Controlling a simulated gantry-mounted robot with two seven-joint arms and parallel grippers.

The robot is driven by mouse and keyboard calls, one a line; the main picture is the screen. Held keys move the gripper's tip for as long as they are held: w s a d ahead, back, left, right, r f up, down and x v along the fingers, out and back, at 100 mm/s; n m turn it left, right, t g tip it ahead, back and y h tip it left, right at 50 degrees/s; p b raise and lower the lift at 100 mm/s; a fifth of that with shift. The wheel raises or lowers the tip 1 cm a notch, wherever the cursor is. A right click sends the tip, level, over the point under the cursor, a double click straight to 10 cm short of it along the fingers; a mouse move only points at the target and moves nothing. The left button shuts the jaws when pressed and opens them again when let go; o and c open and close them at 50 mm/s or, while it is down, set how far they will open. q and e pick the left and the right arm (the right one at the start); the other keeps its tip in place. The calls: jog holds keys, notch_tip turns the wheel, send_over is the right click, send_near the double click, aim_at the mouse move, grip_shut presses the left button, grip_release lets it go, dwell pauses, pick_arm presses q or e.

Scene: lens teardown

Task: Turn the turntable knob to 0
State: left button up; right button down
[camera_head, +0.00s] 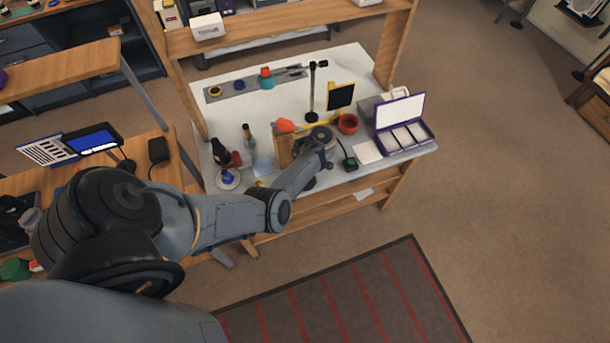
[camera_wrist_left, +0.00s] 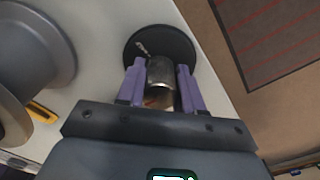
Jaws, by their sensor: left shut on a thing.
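In the left wrist view, a metallic cylindrical knob (camera_wrist_left: 159,73) stands on a black round disc (camera_wrist_left: 180,46) on the white bench top. The purple fingers of my left gripper (camera_wrist_left: 161,84) are shut on the knob, one on each side. A small light mark shows on the disc, up and left of the knob; I cannot read any number there. In the head view my left arm reaches to the front of the bench, and its wrist hides the gripper and the knob. My right gripper is in neither view.
The bench's front edge is close.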

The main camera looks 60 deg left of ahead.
pick_arm(q)
jog(key=shift+d+f+n, duration=0.1)
jog(key=shift+n, duration=0.2)
jog(key=o, duration=1)
jog(key=shift+w+d, duration=0.1)
jog(key=shift+w, duration=0.05)
jog(key=shift+r, duration=0.55)
notch_tip(320, 180, up, 10)
jog(key=p, duration=0.3)
jog(key=shift+f+p, duration=0.1)
jog(key=shift+p, duration=0.25)
